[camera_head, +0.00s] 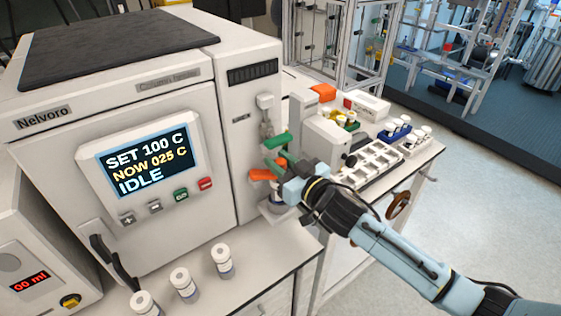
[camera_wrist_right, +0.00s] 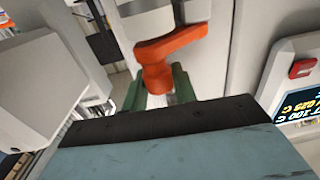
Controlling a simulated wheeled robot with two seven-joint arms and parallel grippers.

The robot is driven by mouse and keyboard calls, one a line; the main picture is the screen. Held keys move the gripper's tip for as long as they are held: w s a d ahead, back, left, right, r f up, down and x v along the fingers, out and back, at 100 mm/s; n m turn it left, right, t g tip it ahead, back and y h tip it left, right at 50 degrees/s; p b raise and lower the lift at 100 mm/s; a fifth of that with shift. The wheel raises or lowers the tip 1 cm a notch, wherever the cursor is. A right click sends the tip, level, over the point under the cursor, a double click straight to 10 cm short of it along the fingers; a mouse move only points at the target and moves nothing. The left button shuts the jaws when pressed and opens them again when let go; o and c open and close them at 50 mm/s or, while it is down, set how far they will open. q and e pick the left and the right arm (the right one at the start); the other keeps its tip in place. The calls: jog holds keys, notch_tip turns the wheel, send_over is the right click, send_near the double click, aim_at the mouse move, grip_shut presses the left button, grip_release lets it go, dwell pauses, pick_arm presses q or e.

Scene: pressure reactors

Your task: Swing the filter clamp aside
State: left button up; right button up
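The filter clamp appears to be the orange lever (camera_head: 263,175) low on the front of the white reactor's narrow right column. In the right wrist view the orange lever (camera_wrist_right: 170,45) has a rounded hub, with an arm running up to the right. My right gripper (camera_head: 277,154) is at the lever, its green fingers apart. In the wrist view the fingers (camera_wrist_right: 158,90) stand on either side of the hub. They look open around it; I cannot tell whether they touch it. The gripper body hides the hub's lower end. My left gripper is not in view.
The reactor's display (camera_head: 148,160) reads SET 100 C, NOW 025 C, IDLE. Several white-capped vials, one a capped vial (camera_head: 222,260), stand on the front bench. Right of the lever are a white instrument (camera_head: 325,135) and a sample rack (camera_head: 372,162). The floor at right is clear.

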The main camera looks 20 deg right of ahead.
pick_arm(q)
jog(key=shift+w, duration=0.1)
pick_arm(e)
grip_shut()
